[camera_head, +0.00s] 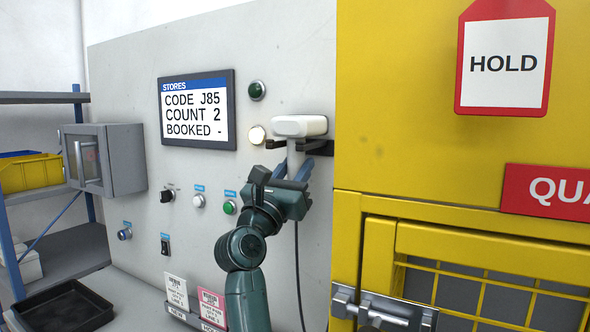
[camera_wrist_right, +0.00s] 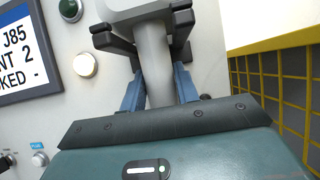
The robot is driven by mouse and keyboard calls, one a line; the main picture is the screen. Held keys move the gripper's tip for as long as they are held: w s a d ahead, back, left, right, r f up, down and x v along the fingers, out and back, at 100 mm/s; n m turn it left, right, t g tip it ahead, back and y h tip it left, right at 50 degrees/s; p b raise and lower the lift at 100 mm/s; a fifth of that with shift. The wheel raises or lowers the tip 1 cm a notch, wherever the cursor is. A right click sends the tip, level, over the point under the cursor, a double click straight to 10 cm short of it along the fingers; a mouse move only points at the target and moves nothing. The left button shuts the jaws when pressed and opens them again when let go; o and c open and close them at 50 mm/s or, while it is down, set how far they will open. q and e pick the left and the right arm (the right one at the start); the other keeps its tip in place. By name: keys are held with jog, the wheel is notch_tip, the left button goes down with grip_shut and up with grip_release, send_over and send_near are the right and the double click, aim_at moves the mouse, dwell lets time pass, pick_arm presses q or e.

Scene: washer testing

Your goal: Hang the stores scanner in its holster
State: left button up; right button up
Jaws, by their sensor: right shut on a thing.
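The stores scanner (camera_head: 300,126) is white with a grey handle and stands upright against the panel, its head at the height of the holster. The holster (camera_head: 320,147) is a dark bracket with prongs. In the right wrist view the scanner's handle (camera_wrist_right: 155,62) passes between the holster's two dark prongs (camera_wrist_right: 117,42), and the white head is above them. My right gripper (camera_head: 290,175) is shut on the handle just below the prongs; its blue fingers (camera_wrist_right: 160,90) flank the handle. Whether the head rests on the prongs I cannot tell. My left gripper is out of view.
The stores screen (camera_head: 196,109) reads CODE J85, COUNT 2, BOOKED -. A lit white lamp (camera_head: 256,135) and a dark green lamp (camera_head: 257,90) are left of the holster. A yellow cabinet (camera_head: 400,130) stands close on the right. Card holders (camera_head: 211,306) are below.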

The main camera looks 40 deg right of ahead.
jog(key=shift+f, duration=0.4)
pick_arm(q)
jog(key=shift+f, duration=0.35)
pick_arm(e)
jog(key=o, duration=1.1)
jog(key=shift+c, duration=0.2)
pick_arm(q)
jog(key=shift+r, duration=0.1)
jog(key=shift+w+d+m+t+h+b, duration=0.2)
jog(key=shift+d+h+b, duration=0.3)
jog(key=shift+b, duration=0.9)
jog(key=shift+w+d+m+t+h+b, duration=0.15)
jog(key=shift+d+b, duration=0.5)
jog(key=shift+b, duration=0.7)
pick_arm(e)
jog(key=v, duration=1.3)
